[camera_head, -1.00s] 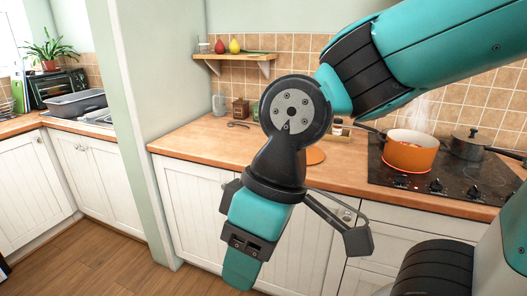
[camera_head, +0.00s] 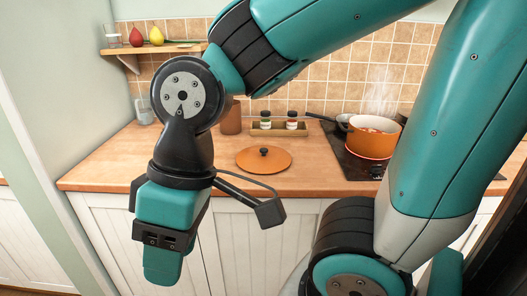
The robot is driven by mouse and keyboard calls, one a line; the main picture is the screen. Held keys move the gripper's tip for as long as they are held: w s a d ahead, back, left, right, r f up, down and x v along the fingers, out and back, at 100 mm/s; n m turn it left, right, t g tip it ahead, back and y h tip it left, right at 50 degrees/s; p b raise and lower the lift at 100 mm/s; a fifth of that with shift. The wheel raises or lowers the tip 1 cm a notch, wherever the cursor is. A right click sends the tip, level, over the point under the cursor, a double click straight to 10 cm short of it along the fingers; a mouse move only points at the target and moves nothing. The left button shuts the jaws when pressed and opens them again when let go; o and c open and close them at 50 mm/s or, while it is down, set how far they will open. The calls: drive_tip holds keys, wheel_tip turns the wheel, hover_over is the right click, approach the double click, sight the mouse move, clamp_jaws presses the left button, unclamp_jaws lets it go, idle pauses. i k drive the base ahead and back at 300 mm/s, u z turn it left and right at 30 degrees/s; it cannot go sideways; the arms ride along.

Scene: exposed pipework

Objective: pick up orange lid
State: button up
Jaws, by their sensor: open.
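The orange lid (camera_head: 252,162) is a flat round disc with a small black knob in its middle. It lies knob up on the wooden counter, in full view, left of the stove. My gripper (camera_head: 165,262) hangs pointing down in front of the counter's front edge, to the left of the lid and nearer the camera. It is apart from the lid. The gripper is open; its fingers are seen mostly from one side, and no object shows in them.
An orange pot (camera_head: 372,137) steams on the black hob (camera_head: 352,168), its burner glowing red. A tray (camera_head: 281,130) with two jars stands behind the lid. A brown canister (camera_head: 231,118) is partly hidden by my arm. The wooden counter (camera_head: 318,178) is clear around the lid.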

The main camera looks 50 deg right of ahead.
sight(261, 159)
drive_tip(key=z, duration=0.65)
drive_tip(key=i, duration=0.85)
drive_tip(key=z, duration=0.75)
